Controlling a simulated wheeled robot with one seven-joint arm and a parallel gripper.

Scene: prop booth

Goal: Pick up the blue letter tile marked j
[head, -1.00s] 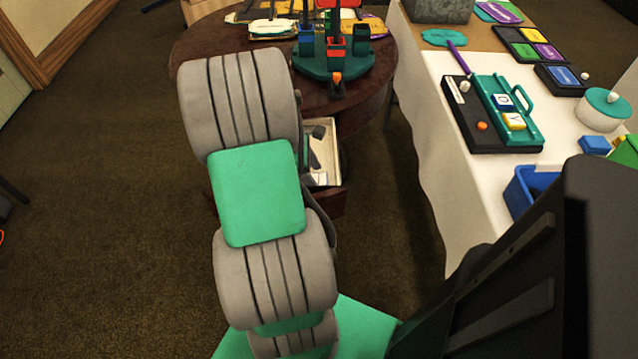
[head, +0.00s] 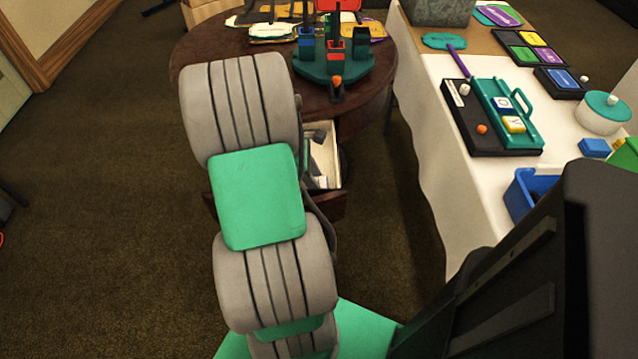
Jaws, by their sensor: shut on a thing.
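My arm fills the middle of the head view, and my gripper is not in view, hidden behind the arm links. No tile that I can read as j shows. A small blue-and-white letter tile (head: 504,105) lies in the teal handled tray (head: 536,133) on the white-covered table; its letter is not clear to me. A yellow-and-white tile (head: 514,124) lies just below it in the same tray. An open drawer (head: 331,170) under the round table shows partly beside my arm, with grey and dark pieces in it that I cannot identify.
The round dark table (head: 375,100) carries a teal stand (head: 352,72) with coloured holders. The white-covered table (head: 437,165) on the right holds a black board (head: 470,136), a blue bin (head: 522,196) and a round teal-lidded box (head: 604,112). Brown carpet (head: 110,200) is clear on the left.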

